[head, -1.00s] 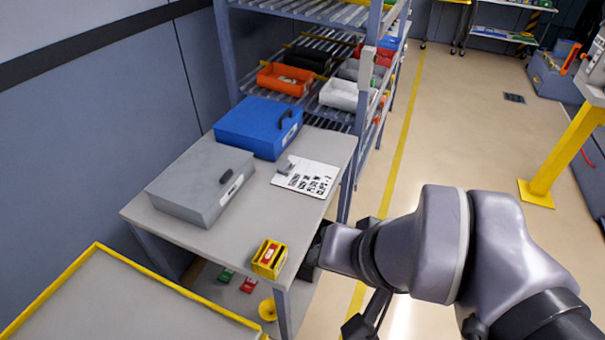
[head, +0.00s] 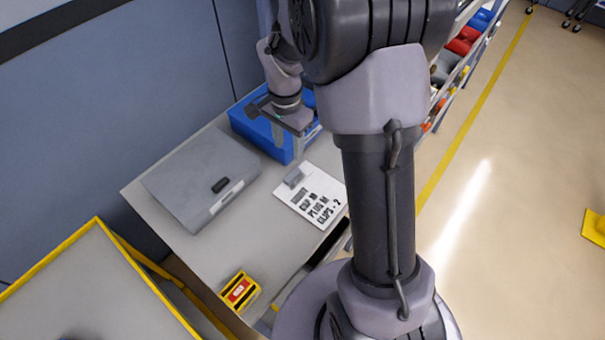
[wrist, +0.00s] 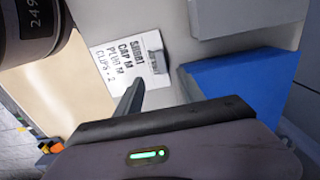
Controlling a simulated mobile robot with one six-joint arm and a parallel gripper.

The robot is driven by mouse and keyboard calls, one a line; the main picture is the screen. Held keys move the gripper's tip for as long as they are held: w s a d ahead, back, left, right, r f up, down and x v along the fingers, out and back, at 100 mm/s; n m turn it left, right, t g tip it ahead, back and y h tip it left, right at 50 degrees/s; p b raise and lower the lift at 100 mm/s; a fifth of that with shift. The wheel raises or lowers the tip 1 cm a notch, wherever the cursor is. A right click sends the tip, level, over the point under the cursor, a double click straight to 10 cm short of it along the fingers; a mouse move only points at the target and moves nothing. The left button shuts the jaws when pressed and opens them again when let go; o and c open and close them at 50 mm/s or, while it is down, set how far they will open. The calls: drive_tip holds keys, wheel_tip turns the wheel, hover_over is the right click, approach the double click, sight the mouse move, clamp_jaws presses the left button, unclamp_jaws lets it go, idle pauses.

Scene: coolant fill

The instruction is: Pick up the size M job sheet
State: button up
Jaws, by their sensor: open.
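The white job sheet (head: 312,197) lies flat on the grey table, with a grey clip (head: 293,178) at its upper left edge. Its printed lines seem to read SHORT, CAP M, PLUG M, CLIPS - 2. It also shows in the wrist view (wrist: 122,62), left of centre, with the print turned sideways. My gripper (head: 288,145) is open and empty, above the table by the blue case, just beyond the sheet's clip end. In the wrist view one finger (wrist: 131,94) reaches toward the sheet's edge without visibly touching it.
A blue case (head: 262,128) stands at the table's back and a grey case (head: 200,178) at its left. A small yellow box (head: 239,291) sits at the near corner. The table (head: 215,255) is bare between them. Shelving with bins stands behind on the right.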

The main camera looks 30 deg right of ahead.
drive_tip(key=b, duration=0.2)
hover_over(292, 175)
drive_tip(key=f, duration=0.7)
drive_tip(key=shift+s+a+f, duration=0.2)
drive_tip(key=shift+a+f, duration=0.15)
drive_tip(key=f, duration=0.1)
drive_tip(key=f+b, duration=0.1)
drive_tip(key=f, duration=0.3)
drive_tip(key=shift+w+d+f+b, duration=0.15)
drive_tip(key=shift+w+d+b, duration=0.15)
drive_tip(key=shift+d+b, duration=0.1)
drive_tip(key=shift+s, duration=0.1)
drive_tip(key=shift+c, duration=1)
clamp_jaws()
